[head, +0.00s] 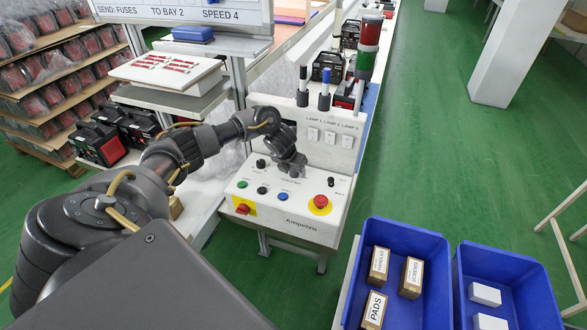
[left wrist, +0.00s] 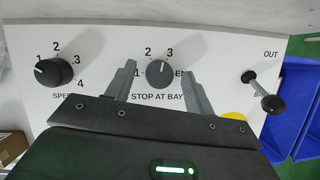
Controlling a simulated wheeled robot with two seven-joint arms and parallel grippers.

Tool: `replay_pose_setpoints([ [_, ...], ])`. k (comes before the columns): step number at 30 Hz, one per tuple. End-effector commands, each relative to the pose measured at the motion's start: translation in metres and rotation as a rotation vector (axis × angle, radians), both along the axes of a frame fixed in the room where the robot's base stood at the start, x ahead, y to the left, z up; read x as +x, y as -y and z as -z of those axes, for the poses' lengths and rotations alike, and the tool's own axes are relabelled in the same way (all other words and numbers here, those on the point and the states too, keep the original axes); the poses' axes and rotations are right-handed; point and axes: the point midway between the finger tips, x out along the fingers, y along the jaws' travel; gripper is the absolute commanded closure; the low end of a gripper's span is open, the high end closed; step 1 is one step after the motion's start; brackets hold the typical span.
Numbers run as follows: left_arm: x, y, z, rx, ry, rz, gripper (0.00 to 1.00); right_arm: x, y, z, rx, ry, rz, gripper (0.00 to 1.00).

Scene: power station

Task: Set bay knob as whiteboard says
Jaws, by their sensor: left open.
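The whiteboard (head: 190,12) at the top of the head view reads "SEND: FUSES", "TO BAY 2", "SPEED 4". The black round bay knob (left wrist: 160,74) sits on the white panel above the words "STOP AT BAY", with marks 1, 2, 3 and a partly hidden one around it. Its white line seems to point up toward 3. My left gripper (left wrist: 158,70) is open, with one finger on each side of this knob; I cannot tell if they touch it. In the head view the left gripper (head: 292,166) is over the control box (head: 265,207) and hides the knob.
The speed knob (left wrist: 54,72) is left of the bay knob, its line toward 1. A lever (left wrist: 262,90) marked OUT stands to the right. The box also carries a red stop button (head: 320,201). Blue bins (head: 405,232) stand at the lower right.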

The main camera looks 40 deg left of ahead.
Motion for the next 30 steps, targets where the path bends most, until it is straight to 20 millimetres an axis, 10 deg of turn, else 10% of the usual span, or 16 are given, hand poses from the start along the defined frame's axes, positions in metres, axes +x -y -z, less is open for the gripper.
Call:
replay_pose_setpoints([
  [8, 0.000, 0.000, 0.001, 0.000, 0.000, 0.000, 0.48, -0.003, 0.000, 0.000, 0.000, -0.004, 0.000, 0.64],
  [18, 0.000, 0.000, 0.001, 0.000, 0.000, -0.001, 0.91, -0.004, 0.000, 0.000, 0.000, -0.005, 0.000, 0.64],
  [30, 0.000, 0.001, -0.002, 0.000, 0.000, -0.104, 0.91, -0.004, 0.000, -0.011, 0.000, -0.006, 0.000, 0.64],
])
